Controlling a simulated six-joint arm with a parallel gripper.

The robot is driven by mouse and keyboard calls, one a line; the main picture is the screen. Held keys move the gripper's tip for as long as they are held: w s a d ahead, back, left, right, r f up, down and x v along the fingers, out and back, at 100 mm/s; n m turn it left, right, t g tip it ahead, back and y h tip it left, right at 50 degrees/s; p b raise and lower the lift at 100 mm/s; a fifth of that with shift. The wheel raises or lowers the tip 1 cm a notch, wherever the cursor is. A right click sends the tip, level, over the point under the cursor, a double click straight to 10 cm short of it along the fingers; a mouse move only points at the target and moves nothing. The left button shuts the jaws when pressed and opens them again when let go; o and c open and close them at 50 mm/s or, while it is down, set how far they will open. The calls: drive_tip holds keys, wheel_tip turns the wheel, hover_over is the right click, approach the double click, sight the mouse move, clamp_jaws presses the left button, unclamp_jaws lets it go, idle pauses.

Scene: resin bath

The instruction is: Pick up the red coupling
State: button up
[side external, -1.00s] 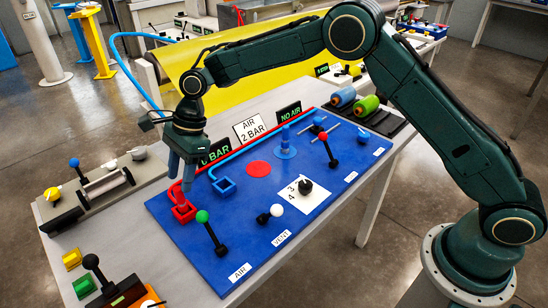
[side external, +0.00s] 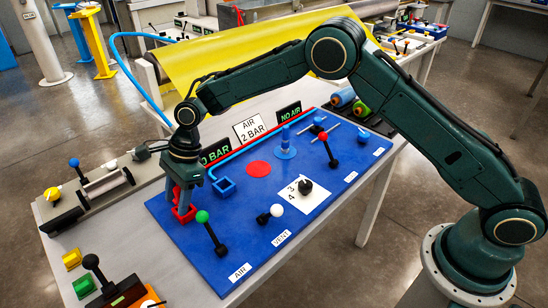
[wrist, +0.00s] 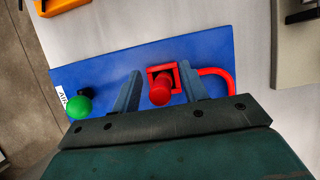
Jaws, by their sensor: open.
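The red coupling (wrist: 160,94) shows in the wrist view as a short red cylinder within a red square frame (wrist: 151,70). A red hose (wrist: 222,76) curves away to its right. My gripper (wrist: 160,70) is open, with one grey finger on each side of the coupling; a gap shows on both sides. In the side view my gripper (side external: 182,203) points down over the red square frame (side external: 184,217) at the blue panel's left edge. There the fingers hide most of the coupling.
On the blue panel (side external: 215,265), a green-knobbed lever (side external: 203,217) stands close to my gripper. A blue square frame (side external: 224,187) lies just right of it, with the "0 BAR" sign (side external: 215,152) behind. A grey fixture (side external: 95,190) stands to the left.

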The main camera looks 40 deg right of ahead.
idle(0.4)
clamp_jaws()
drive_tip(key=shift+r, duration=0.15)
drive_tip(key=shift+r, duration=4.95)
